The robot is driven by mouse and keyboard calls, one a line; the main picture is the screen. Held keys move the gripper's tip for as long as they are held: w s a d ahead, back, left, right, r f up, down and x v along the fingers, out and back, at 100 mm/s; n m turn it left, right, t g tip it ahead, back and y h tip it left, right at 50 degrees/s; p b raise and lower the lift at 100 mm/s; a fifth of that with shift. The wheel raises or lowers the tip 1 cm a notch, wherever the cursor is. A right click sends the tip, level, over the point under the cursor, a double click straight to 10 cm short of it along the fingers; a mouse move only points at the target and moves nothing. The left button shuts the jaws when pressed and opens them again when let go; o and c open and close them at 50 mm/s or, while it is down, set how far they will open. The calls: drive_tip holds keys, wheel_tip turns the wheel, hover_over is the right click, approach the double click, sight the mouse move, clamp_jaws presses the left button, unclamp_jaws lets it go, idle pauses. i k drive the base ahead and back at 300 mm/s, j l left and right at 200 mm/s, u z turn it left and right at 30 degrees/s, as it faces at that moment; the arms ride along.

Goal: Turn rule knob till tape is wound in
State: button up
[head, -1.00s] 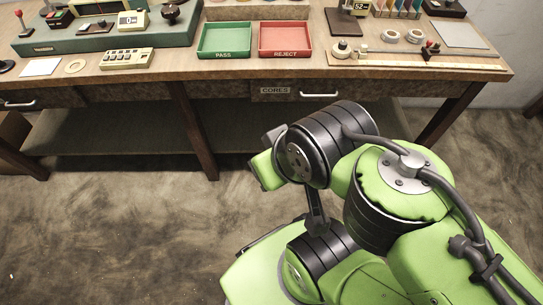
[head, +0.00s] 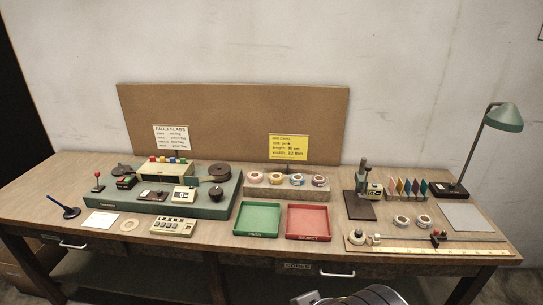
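The rule (head: 470,251) is a long pale strip along the front right edge of the bench. A round cream knob with a dark top (head: 356,237) stands at its left end. A smaller pale piece (head: 375,239) stands just right of the knob. A small dark slider with a red part (head: 438,236) stands farther right along the rule. I cannot make out whether any tape lies along the rule. My gripper is out of view; only a dark rounded part of my arm shows at the bottom edge, well short of the knob.
A green PASS tray (head: 257,234) and a red REJECT tray (head: 308,238) lie left of the rule. Tape rolls (head: 402,221), a dark-based stand (head: 360,212) and a grey mat (head: 466,217) are behind it. A lamp (head: 505,117) stands at the back right. A green winding machine (head: 222,208) is left.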

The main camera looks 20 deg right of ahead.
sight(357, 239)
drive_tip(key=z, duration=2)
